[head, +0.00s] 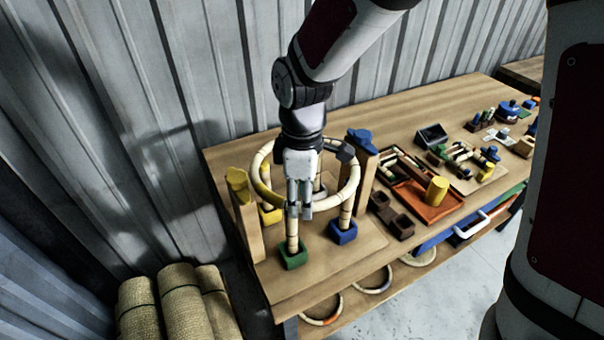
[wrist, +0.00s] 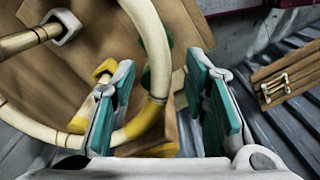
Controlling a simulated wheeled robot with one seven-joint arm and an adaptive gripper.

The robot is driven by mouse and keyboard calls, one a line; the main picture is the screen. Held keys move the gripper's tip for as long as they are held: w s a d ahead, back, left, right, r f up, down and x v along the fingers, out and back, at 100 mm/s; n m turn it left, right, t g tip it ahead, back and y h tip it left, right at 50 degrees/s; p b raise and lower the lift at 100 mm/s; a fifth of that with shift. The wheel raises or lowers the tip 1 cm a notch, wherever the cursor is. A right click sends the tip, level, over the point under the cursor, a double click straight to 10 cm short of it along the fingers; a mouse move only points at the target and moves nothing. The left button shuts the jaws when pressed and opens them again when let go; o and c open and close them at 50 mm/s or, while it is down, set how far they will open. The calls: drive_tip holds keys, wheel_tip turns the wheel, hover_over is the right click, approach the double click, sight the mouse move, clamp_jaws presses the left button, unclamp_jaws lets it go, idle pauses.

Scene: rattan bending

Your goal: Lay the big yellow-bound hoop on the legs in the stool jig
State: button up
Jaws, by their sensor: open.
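The big yellow-bound hoop (head: 355,183) is a pale cane ring, roughly level at the tops of the upright legs. I cannot tell whether it touches every leg. Its yellow binding (wrist: 142,122) shows in the wrist view. The stool jig (head: 372,240) is a board with a green socket (head: 293,256), a blue socket (head: 343,233), a yellow socket (head: 270,214) and a grey one (wrist: 63,26). A cane leg (head: 292,232) stands in the green socket. My gripper (head: 300,212) points down at the near rim, fingers apart. In the wrist view the rim passes between or just beyond the open fingers (wrist: 165,98).
A wooden post with a yellow top (head: 238,180) stands left of the hoop, and one with a blue top (head: 361,141) stands right. An orange tray (head: 412,208) with a yellow cylinder (head: 437,190) lies farther right. Rolled mats (head: 180,300) stand on the floor.

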wheel_tip(320, 180, up, 11)
drive_tip(key=b, duration=0.1)
drive_tip(key=s+d+r+m+t, duration=0.2)
drive_tip(key=s+d+r+m, duration=0.1)
drive_tip(key=s+d+m, duration=0.3)
drive_tip(key=s+d+r+m+t, duration=0.3)
drive_tip(key=s+d+m, duration=0.4)
drive_tip(key=d+m, duration=0.2)
drive_tip(key=shift+t, duration=0.3)
idle(0.5)
